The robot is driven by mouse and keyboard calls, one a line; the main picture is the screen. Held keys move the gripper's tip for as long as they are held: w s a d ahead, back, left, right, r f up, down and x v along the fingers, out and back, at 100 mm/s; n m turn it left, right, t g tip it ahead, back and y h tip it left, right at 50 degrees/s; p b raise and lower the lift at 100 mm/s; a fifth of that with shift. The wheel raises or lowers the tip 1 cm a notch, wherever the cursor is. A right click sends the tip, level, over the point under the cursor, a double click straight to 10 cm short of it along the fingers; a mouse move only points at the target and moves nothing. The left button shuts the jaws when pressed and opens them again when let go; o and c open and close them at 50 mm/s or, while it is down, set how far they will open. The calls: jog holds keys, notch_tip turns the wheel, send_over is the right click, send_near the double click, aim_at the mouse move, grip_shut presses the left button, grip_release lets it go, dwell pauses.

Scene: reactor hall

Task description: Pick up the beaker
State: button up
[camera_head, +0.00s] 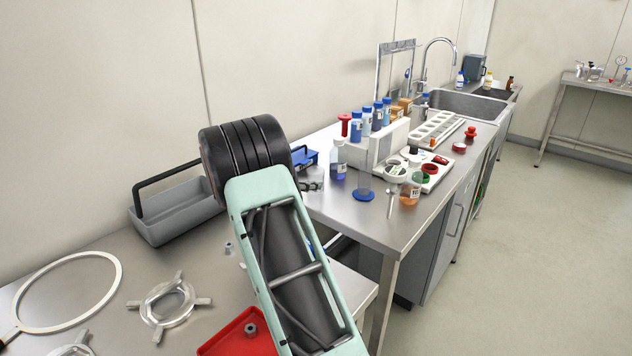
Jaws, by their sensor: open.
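A small clear glass vessel with orange contents (410,194), which looks like the beaker, stands near the front edge of the steel bench (410,228). It is right of a clear cylinder on a blue base (364,192), and a green-topped item sits close behind it. The vessel is too small to make out its rim or markings. My pale green and black arm rises through the middle of the view and hides part of both benches. My gripper cannot be made out. A small grey metal piece (313,185) shows beside the arm; I cannot tell what it is.
A sink (466,106) lies behind. A grey carrier (176,212) and red tray (238,337) are nearer. Floor at right is clear.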

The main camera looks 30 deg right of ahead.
aim_at(310, 178)
jog(key=p+x, duration=0.1)
jog(key=x, duration=0.4)
jog(key=shift+w+d, duration=0.1)
jog(key=shift+d, duration=0.3)
jog(key=shift+c, duration=0.6)
jog(key=shift+r, duration=0.1)
jog(key=c, duration=1.2)
